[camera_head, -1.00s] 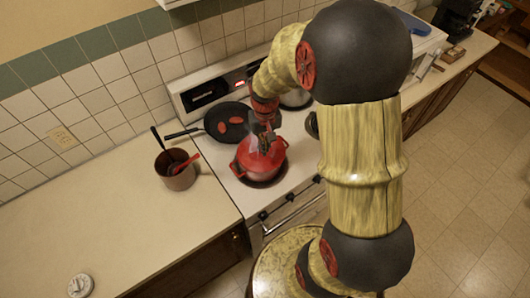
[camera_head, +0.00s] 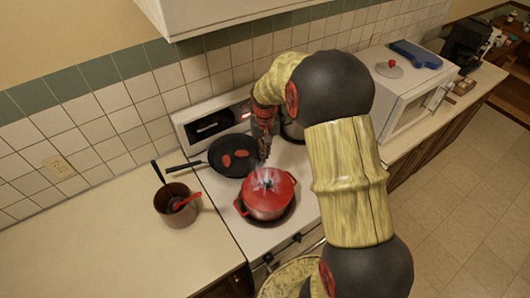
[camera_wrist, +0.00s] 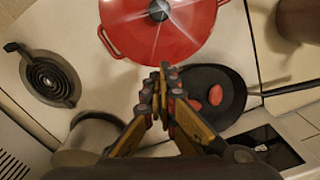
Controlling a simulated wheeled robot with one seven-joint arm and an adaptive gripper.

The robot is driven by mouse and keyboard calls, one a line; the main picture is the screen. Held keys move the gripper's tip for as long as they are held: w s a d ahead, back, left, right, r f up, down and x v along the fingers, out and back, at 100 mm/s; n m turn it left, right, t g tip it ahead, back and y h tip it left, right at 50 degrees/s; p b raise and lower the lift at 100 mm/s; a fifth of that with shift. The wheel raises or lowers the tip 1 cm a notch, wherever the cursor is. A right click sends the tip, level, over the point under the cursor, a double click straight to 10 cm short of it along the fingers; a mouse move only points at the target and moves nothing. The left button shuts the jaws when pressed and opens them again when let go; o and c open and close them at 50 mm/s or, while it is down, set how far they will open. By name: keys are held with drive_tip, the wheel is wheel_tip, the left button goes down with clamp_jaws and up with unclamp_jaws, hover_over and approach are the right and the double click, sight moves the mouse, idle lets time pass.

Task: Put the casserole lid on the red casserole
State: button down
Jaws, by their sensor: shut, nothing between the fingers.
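The red casserole (camera_head: 267,210) stands on the front part of the stove, with a handle on each side. The red casserole lid (camera_head: 284,184) lies on top of it and looks level, with its knob up. In the wrist view the lid (camera_wrist: 185,28) with its shiny knob fills the top, partly cut off by the frame edge. My gripper (camera_head: 264,152) is behind the casserole, apart from the lid. In the wrist view my gripper (camera_wrist: 160,78) has its fingertips together, with nothing between them.
A black pan (camera_head: 229,160) with red pieces is behind left of the casserole. A metal pot (camera_head: 293,130) stands at the stove's back right. A brown pot (camera_head: 176,214) with utensils is on the left counter. A white microwave (camera_head: 408,90) carries another lid (camera_head: 389,69) and a blue item.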

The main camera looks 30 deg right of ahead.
sight(267, 177)
wheel_tip(267, 177, down, 7)
drive_tip(key=shift+r, duration=0.2)
drive_tip(key=shift+s+a+f+p, duration=0.1)
drive_tip(key=shift+s+a+p, duration=0.25)
drive_tip(key=shift+s, duration=0.55)
drive_tip(key=shift+s+a+p, duration=0.1)
drive_tip(key=shift+s+a, duration=0.3)
drive_tip(key=shift+s, duration=0.5)
drive_tip(key=shift+s, duration=0.1)
drive_tip(key=shift+s+a, duration=0.2)
drive_tip(key=shift+s, duration=0.3)
drive_tip(key=shift+s+a, duration=0.2)
drive_tip(key=shift+s, duration=0.25)
wheel_tip(267, 177, up, 12)
